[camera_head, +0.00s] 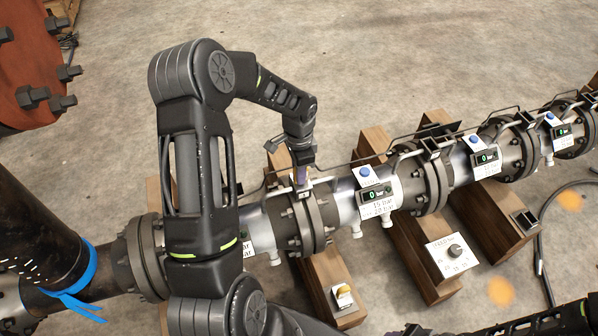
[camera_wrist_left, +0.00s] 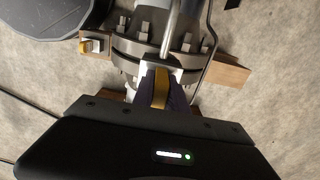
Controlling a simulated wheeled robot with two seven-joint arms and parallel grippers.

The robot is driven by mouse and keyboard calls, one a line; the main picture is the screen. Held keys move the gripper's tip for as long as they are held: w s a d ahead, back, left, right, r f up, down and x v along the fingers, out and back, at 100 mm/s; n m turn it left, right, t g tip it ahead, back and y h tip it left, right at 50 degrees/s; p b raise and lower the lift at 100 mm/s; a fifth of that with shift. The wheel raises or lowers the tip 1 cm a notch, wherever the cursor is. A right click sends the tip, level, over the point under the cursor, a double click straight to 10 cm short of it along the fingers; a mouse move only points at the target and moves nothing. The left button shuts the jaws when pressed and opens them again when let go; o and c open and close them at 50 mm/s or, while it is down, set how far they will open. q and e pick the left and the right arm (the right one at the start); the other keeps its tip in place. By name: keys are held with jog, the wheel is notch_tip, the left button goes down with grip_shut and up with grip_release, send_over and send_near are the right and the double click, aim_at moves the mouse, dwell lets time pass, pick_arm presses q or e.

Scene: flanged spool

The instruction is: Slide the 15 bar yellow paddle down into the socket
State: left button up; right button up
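The yellow paddle (camera_wrist_left: 160,88) shows upright in the left wrist view, between the dark fingers of my left gripper (camera_wrist_left: 163,95). The fingers are shut on it. In the head view my left gripper (camera_head: 301,172) points down over a flange joint of the pipe. A pale metal socket bracket (camera_wrist_left: 150,66) sits at the top of this flange (camera_head: 303,225), right by the fingertips. The paddle's lower end is hidden, so I cannot tell how deep it sits. My right gripper is out of view; only part of a dark arm shows at the bottom right.
A small yellow piece sits in a white holder (camera_head: 343,296) on a wooden beam. Further along the pipe are a 15 bar label (camera_head: 381,206), gauges with blue buttons (camera_head: 365,172) and more flanges. A thin metal tube runs above the pipe.

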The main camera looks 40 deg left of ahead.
pick_arm(q)
jog(key=o, duration=0.5)
jog(key=shift+r, duration=0.15)
notch_tip(320, 180, up, 8)
jog(key=shift+f, duration=0.2)
dwell(0.9)
